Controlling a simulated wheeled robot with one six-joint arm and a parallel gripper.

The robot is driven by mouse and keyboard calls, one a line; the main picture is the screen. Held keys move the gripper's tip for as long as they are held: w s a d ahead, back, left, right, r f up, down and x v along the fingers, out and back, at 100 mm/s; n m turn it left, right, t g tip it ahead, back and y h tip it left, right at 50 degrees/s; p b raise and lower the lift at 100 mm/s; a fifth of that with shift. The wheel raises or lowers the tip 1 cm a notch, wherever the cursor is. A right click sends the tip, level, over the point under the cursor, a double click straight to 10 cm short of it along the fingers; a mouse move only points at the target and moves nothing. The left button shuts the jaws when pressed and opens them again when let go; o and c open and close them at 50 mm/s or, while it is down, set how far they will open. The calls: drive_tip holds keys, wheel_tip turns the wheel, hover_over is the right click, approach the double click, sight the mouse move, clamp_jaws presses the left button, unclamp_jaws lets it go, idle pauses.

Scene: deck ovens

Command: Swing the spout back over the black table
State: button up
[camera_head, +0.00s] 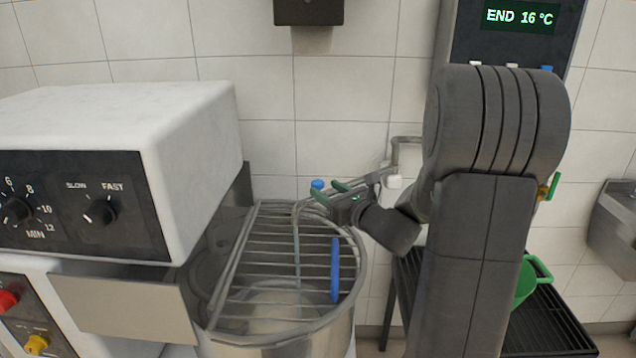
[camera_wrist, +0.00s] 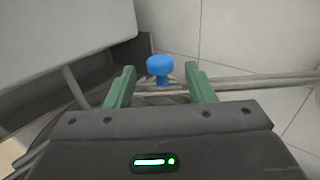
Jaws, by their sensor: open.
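The spout (camera_head: 375,178) is a thin metal pipe running left from the wall fitting to above the mixer bowl (camera_head: 340,318) with its wire guard. A blue knob (camera_head: 317,184) stands on the spout near its bowl end. My gripper (camera_head: 328,193) is open at this end, its green fingers beside the knob. In the wrist view the knob (camera_wrist: 160,68) shows between the two fingertips, with the spout (camera_wrist: 258,81) passing behind and to the right. I cannot tell whether the fingers touch it. The black table (camera_head: 560,330) is at the lower right, partly hidden by my arm.
A green container (camera_head: 527,280) stands on the black table. The white mixer head (camera_head: 120,150) is close on the left of the bowl. A blue handle (camera_head: 335,270) is on the guard. A display panel (camera_head: 520,20) is above my arm, and a metal basin (camera_head: 612,230) is at the far right.

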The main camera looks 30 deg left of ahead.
sight(322, 186)
drive_tip(key=shift+x, duration=2.3)
clamp_jaws()
